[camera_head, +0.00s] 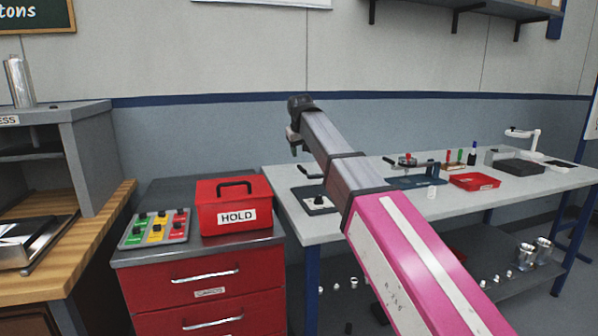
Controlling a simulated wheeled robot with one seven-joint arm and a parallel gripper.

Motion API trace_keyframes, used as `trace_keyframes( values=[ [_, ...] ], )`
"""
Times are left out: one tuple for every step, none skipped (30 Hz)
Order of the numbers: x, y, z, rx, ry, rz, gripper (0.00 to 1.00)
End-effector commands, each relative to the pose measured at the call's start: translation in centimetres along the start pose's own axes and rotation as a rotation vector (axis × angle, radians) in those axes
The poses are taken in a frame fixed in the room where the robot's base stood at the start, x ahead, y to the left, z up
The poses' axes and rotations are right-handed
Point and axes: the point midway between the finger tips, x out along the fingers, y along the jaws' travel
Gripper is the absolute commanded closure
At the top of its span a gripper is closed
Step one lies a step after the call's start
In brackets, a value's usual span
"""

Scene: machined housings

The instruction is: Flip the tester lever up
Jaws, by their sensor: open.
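My arm reaches from the lower right, pink then grey, up to a dark joint over the left end of the grey workbench (350,232). My gripper (295,148) hangs there, small and pointing down, and is open with nothing seen in it. Below it on the bench is a small device with a dark base and light plate (316,203), with a dark lever-like bar (309,175) just behind. The gripper appears above and apart from these. A blue fixture (418,182) with a red-knobbed handle (407,160) stands further right. I cannot tell for certain which is the tester.
A red HOLD box (232,213) and a button panel (156,229) sit on the red drawer cabinet (205,285) at left. A red tray (474,181), a black tray (520,167) and a white lamp-like stand (527,140) are at right. My arm hides part of the bench.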

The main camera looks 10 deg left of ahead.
Motion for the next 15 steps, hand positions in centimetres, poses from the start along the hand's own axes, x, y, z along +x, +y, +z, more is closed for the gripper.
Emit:
trace_keyframes(
  values=[
    [0.7,0.0,0.0,0.001,-0.002,0.0,0.5],
    [1.2,0.0,0.0,0.001,-0.002,0.0,0.5],
    [1.8,0.0,0.0,0.001,-0.002,0.0,0.5],
    [2.3,0.0,0.0,0.001,-0.001,0.0,0.5],
    [2.9,0.0,0.0,0.001,-0.001,0.0,0.5],
    [3.6,0.0,0.0,0.001,-0.002,0.0,0.5],
    [4.2,0.0,0.0,0.001,-0.002,0.0,0.5],
    [4.7,0.0,0.0,0.001,-0.001,-0.001,0.5],
    [5.4,0.0,-0.1,0.001,0.0,-0.001,0.5],
    [5.9,0.0,-0.1,0.001,-0.001,-0.001,0.5],
    [6.4,0.0,-0.1,0.001,-0.001,-0.001,0.5],
    [7.0,0.0,-0.1,0.001,-0.001,-0.001,0.5],
    [7.4,0.0,-0.1,0.001,0.0,-0.001,0.5],
    [7.8,0.0,-0.1,0.001,0.001,-0.001,0.5],
    [8.2,0.0,-0.1,0.001,0.0,-0.001,0.5]
  ],
)
